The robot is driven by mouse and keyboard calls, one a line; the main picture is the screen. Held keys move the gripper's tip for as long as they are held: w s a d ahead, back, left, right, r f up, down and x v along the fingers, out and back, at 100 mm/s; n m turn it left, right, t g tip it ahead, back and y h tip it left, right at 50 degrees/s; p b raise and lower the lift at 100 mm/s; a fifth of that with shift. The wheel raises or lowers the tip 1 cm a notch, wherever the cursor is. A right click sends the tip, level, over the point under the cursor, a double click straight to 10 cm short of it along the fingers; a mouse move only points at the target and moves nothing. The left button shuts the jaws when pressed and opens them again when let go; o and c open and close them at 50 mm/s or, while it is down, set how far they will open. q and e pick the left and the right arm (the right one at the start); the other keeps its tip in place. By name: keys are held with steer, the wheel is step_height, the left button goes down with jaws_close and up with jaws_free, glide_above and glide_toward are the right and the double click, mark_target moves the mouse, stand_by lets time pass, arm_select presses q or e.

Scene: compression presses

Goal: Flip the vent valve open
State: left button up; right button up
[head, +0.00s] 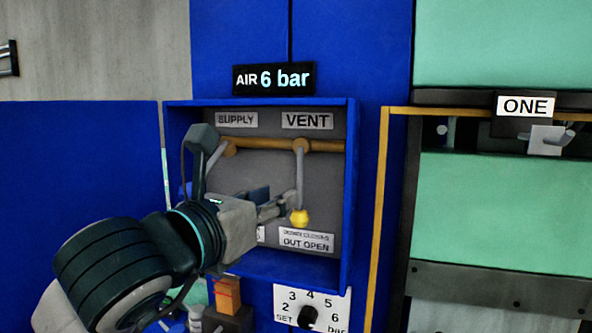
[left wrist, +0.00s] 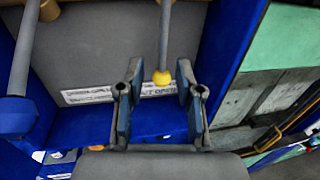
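The vent valve is a grey lever (head: 299,178) hanging straight down from a brass pipe under the VENT label (head: 307,121), with a yellow knob (head: 299,217) at its lower end. My left gripper (head: 283,206) is just left of the knob in the head view. In the left wrist view, my left gripper (left wrist: 158,82) has its fingers apart, with the yellow knob (left wrist: 162,77) lined up between the fingertips. I cannot tell whether either finger touches it. My right gripper is not in view.
The supply lever (head: 214,160) hangs slanted from the same pipe, partly behind my arm; its blue knob (left wrist: 17,116) shows in the left wrist view. The blue box wall (head: 350,190) closes the right side. A dial (head: 307,316) is below. The AIR display (head: 273,79) reads 6 bar.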

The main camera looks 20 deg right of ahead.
mark_target(298, 187)
arm_select(q)
steer(key=p+x, duration=0.1)
steer(key=x, duration=0.1)
steer(key=p+x, duration=0.1)
steer(key=x, duration=0.2)
steer(key=p+x, duration=0.1)
steer(key=x, duration=0.1)
steer(key=shift+s+d+r, duration=0.1)
steer(key=shift+s+d, duration=0.15)
steer(key=shift+d, duration=0.25)
steer(key=shift+w+p, duration=0.2)
steer(key=shift+p, duration=0.15)
steer(key=shift+w, duration=0.15)
steer(key=shift+a, duration=0.45)
jaws_close()
steer(key=shift+d, duration=0.2)
